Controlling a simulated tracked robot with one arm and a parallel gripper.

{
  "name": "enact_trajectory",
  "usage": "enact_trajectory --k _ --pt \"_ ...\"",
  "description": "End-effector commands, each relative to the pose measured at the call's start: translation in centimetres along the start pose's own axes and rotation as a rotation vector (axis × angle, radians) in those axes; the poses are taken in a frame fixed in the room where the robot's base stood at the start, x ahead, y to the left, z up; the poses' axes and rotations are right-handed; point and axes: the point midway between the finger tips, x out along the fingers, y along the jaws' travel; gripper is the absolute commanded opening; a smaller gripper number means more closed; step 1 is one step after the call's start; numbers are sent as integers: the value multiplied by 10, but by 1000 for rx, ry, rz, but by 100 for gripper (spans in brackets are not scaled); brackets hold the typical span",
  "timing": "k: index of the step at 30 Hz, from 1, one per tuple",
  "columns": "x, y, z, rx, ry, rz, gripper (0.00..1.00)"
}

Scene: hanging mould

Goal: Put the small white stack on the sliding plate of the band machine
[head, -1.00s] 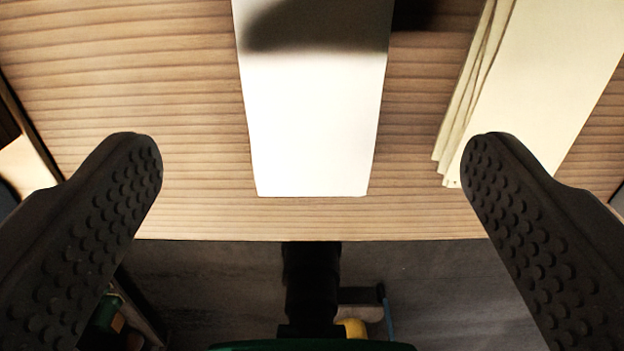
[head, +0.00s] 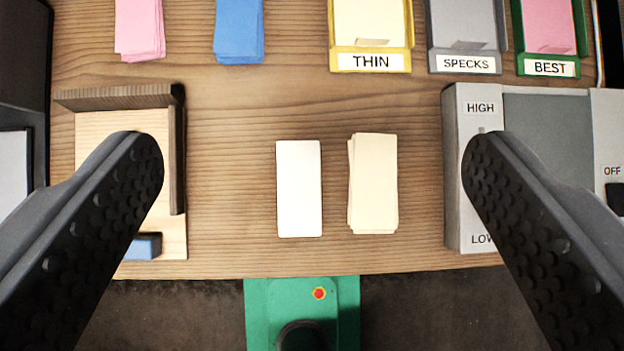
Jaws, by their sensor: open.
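The small white stack (head: 299,188) lies flat on the wooden table, near its front edge and upright in the picture. A cream stack (head: 374,185) with slightly uneven edges lies just to its right, apart from it. My gripper (head: 313,145) is open and empty, its dark studded fingers spread wide on either side, well above the table. A grey machine (head: 545,120) marked HIGH, LOW and OFF stands at the right, partly behind the right finger. A dark unit (head: 22,70) with a pale plate (head: 14,175) shows at the left edge. I cannot tell which is the band machine.
A wooden corner tray (head: 120,122) with a blue block (head: 143,246) stands at the left. Pink (head: 140,28) and blue (head: 239,30) stacks lie at the back. Trays marked THIN (head: 370,62), SPECKS (head: 466,64) and BEST (head: 549,68) stand back right.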

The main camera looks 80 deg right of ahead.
Motion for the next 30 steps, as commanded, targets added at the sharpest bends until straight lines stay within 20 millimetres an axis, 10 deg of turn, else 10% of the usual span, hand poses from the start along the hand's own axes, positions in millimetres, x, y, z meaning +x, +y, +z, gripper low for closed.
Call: enact_trajectory --k 12,18,23,30 --pt "-216 6 -60 15 509 -26 83" --pt "-275 8 -64 22 642 -41 83" --pt "-276 8 -62 22 645 -46 87" --pt "-171 2 -41 16 411 -60 87"
